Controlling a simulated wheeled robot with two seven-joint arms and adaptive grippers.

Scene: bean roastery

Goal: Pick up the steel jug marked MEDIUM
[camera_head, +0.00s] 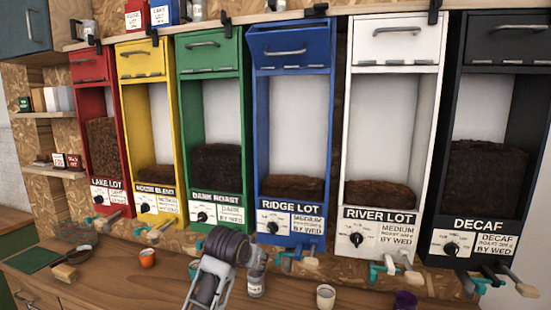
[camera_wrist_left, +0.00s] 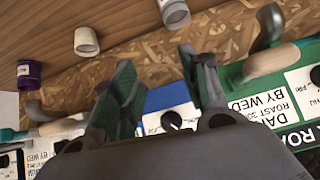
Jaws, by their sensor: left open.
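A grey steel-looking jug (camera_head: 256,286) with a pale label stands on the wooden counter below the blue RIDGE LOT hopper, partly behind my left arm. Its lettering is too small to read. It also shows at the top of the left wrist view (camera_wrist_left: 174,13), cut by the frame edge. My left gripper (camera_head: 260,258) is just above and behind it in the head view, close to the hopper fronts. In the left wrist view its two fingers (camera_wrist_left: 160,85) are apart with nothing between them; the RIDGE LOT dial shows beyond. My right gripper is not in view.
A cream cup (camera_head: 325,297), a purple cup (camera_head: 405,300) and an orange cup (camera_head: 147,258) stand on the counter. Teal-and-wood hopper handles (camera_head: 388,270) stick out over its back edge. A wooden block (camera_head: 64,272) and dark mat (camera_head: 32,260) lie at left.

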